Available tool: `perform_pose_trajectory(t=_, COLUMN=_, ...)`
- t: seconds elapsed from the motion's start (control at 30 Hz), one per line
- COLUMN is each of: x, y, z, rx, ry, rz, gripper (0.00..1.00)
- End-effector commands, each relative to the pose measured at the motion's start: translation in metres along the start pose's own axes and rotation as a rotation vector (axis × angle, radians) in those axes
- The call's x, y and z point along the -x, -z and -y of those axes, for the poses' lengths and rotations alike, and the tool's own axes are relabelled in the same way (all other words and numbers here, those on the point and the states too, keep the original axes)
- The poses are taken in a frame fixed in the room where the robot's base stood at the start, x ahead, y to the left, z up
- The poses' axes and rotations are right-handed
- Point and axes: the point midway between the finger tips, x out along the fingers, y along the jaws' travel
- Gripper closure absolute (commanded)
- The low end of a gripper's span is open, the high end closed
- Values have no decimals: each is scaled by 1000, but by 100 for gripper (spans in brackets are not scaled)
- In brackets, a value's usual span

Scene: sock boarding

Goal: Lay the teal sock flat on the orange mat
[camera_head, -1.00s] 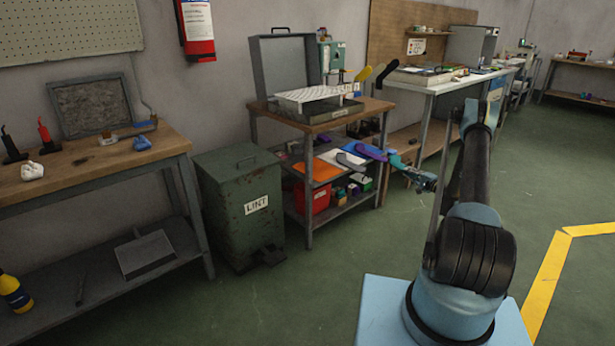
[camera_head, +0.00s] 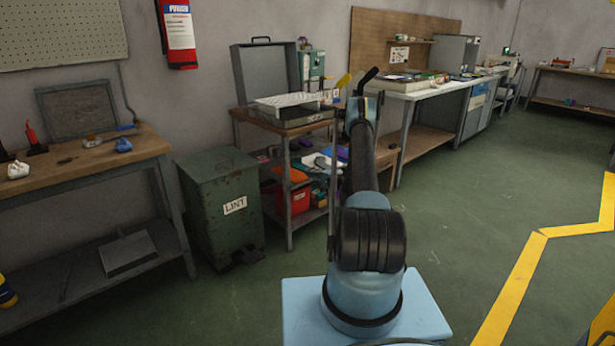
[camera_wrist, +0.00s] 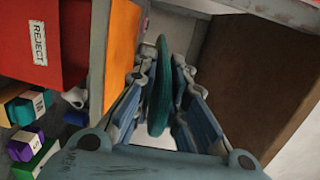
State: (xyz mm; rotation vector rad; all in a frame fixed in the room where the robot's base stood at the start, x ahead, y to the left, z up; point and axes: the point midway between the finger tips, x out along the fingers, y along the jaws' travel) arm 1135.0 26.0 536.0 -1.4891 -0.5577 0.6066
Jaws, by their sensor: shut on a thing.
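The teal sock (camera_wrist: 160,100) is held edge-on between the two fingers of my gripper (camera_wrist: 162,68) in the wrist view. It sticks out past the fingertips and is apart from the orange mat. The orange mat (camera_wrist: 121,45) lies just left of my gripper in the wrist view, on the shelf; its lower part is hidden behind my left finger. In the head view a strip of the mat (camera_head: 291,174) shows on the middle shelf of the cart. My arm hides my gripper and the sock there.
A red REJECT bin (camera_wrist: 45,45) and small coloured boxes (camera_wrist: 25,140) stand left of the mat in the wrist view. The cart's grey frame edge (camera_wrist: 97,60) runs between them. A green LINT bin (camera_head: 220,205) stands left of the cart. The floor to the right is open.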

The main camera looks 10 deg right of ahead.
Motion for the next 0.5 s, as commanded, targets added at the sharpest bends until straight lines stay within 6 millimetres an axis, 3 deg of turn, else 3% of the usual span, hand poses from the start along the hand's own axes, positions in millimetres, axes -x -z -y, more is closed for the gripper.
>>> perform_pose_trajectory(t=0.5, x=1, y=1, z=-3, rx=0, ry=0, rz=-1, gripper=100)
